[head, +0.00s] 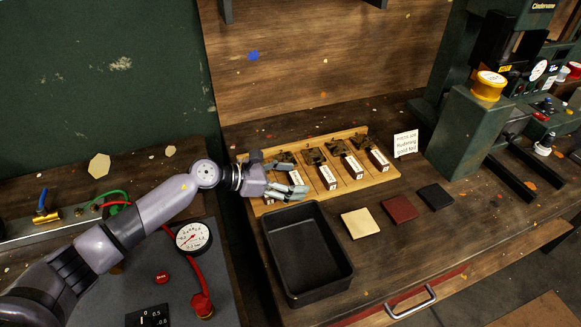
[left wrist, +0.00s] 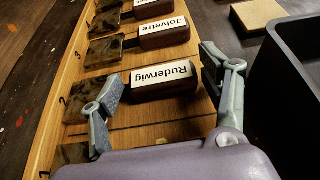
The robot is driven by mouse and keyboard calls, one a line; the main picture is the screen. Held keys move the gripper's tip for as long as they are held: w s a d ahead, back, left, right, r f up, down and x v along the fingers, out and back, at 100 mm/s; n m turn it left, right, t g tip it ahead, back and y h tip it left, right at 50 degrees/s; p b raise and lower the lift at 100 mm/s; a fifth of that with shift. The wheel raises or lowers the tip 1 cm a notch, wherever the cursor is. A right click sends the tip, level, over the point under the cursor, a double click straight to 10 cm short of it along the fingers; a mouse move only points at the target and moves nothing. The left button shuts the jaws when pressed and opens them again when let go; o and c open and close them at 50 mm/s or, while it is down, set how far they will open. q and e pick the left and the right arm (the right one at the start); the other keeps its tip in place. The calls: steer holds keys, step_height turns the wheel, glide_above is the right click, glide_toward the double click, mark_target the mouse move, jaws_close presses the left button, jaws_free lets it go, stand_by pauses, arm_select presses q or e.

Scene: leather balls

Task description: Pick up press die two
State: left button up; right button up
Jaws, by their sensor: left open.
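Press die two, a dark stamp with a dark handle and a white label reading "Ruderwig" (left wrist: 168,84), lies by the mark 2 on a wooden rack (left wrist: 140,117). In the head view its label (head: 296,178) shows beside my fingers. My left gripper (head: 287,176) is over the left part of the rack (head: 381,180). In the left wrist view my left gripper (left wrist: 163,95) is open, one finger on each side of the die's length. Whether the fingers touch it I cannot tell. The hand hides much of the rack by the mark 1. My right gripper is not in view.
More labelled dies (head: 328,176) lie close beside it on the rack. A black tray (head: 343,279) stands in front. Cream, red and dark leather squares (head: 400,210) lie to its right. A sign (head: 405,144) and a green press (head: 463,132) stand further right.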

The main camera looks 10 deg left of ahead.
arm_select(q)
steer(key=shift+w+d+f, duration=0.1)
steer(key=shift+d+f, duration=0.05)
steer(key=shift+d, duration=0.05)
steer(key=shift+a, duration=0.1)
steer(key=shift+c, duration=0.5)
steer(key=c, duration=0.7)
steer(key=shift+c, duration=0.2)
steer(key=shift+r, duration=0.2)
